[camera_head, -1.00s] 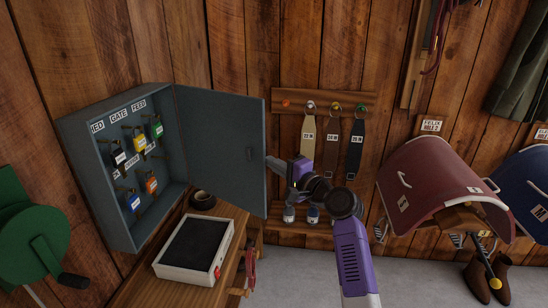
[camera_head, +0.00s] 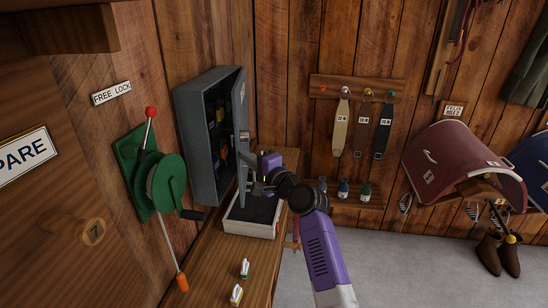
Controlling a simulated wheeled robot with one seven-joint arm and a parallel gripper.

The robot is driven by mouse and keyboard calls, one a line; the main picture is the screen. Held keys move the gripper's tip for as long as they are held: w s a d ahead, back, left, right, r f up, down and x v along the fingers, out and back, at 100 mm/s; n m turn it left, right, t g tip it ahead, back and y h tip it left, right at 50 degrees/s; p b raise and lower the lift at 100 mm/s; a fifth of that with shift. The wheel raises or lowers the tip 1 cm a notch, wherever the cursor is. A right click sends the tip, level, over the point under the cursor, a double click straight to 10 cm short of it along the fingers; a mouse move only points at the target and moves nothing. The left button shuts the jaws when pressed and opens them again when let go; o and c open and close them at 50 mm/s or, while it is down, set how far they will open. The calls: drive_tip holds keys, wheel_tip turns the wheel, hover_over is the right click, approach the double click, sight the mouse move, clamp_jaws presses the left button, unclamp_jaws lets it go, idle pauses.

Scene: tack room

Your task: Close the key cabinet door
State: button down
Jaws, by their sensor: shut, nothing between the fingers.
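The grey key cabinet (camera_head: 202,165) is on the wooden wall left of centre, with coloured key tags dimly visible inside. Its door (camera_head: 239,150) stands partly open, seen nearly edge-on, with a small handle on its outer face. My gripper (camera_head: 247,158) is shut and empty. It is at the outer face of the door, below the handle, touching it or very close; I cannot tell which. My purple arm comes in from the lower right.
A white tray with a dark top (camera_head: 240,228) sits on the wooden bench (camera_head: 213,268) below the cabinet. A green winch (camera_head: 165,183) with a crank is on the left wall. Small bottles stand on a shelf (camera_head: 366,194).

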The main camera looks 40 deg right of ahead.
drive_tip(key=w+a, duration=0.1)
drive_tip(key=a, duration=0.1)
drive_tip(key=w+a, duration=0.2)
drive_tip(key=shift+w+a, duration=0.3)
idle(0.3)
